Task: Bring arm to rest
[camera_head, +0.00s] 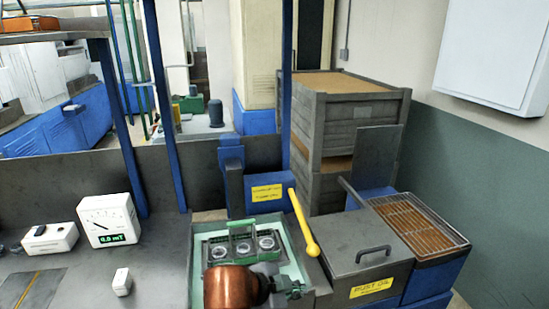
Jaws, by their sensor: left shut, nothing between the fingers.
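My left gripper (296,289) is low in the picture, over the front part of the pale green tray (199,262). Its fingers are small here and look shut, with nothing seen between them. A copper-coloured rounded part of my arm shows just left of it and hides the tray's front. In the tray a green frame holds round metal rings (266,243), apart from the gripper in the picture. My right gripper is not in view.
A lever with a yellow handle (304,225) leans just right of the tray. Right of it stand a grey lidded box (362,237) and a brown grate (415,228). A dial meter (107,219) and small white boxes stand at left. Blue posts rise behind.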

